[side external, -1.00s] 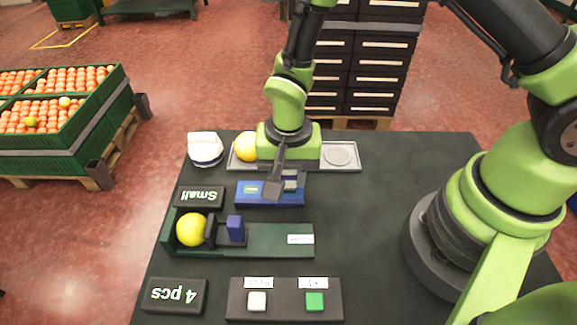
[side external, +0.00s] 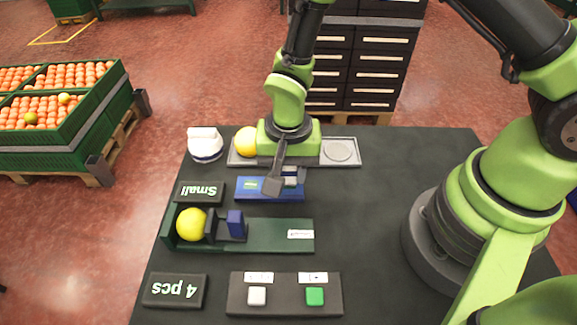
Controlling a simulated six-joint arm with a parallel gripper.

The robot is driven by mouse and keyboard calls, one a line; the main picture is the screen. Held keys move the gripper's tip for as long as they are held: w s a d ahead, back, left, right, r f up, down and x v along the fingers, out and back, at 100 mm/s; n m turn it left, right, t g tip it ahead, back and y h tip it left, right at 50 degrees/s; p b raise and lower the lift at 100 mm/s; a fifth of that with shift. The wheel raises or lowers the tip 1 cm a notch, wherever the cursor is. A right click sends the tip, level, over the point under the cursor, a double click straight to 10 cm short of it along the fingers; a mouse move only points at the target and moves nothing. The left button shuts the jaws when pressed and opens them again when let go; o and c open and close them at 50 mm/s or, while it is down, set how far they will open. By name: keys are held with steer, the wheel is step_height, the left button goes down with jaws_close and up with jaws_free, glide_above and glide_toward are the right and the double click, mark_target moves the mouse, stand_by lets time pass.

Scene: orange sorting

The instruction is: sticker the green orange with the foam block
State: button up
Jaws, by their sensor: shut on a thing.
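My gripper (side external: 281,180) points down over the blue tray (side external: 262,195), with one dark finger plate in front. It is shut on a small grey block (side external: 291,172), seemingly the foam block, partly hidden by the finger. I cannot tell whether the block touches the tray. A small green mark, perhaps a sticker, shows on the tray's left part (side external: 249,184). A yellow fruit (side external: 191,225) sits in the left end of the dark green holder (side external: 270,236), against a blue-topped clamp (side external: 235,222). A yellow-orange fruit (side external: 246,141) lies in the grey tray (side external: 341,161); neither fruit looks clearly green.
A white roll-like item (side external: 205,146) stands at the table's back left. A button panel (side external: 285,306) with white and green buttons is at the front. The table right of the holder is clear.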

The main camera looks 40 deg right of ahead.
steer(key=shift+f, duration=0.45)
stand_by(0.9)
steer(key=shift+r, duration=3.55)
steer(key=w+a+r, duration=0.1)
steer(key=w+a, duration=0.3)
steer(key=a, duration=0.4)
glide_toward(189, 216)
steer(key=shift+f, duration=2.85)
steer(key=shift+f, duration=0.65)
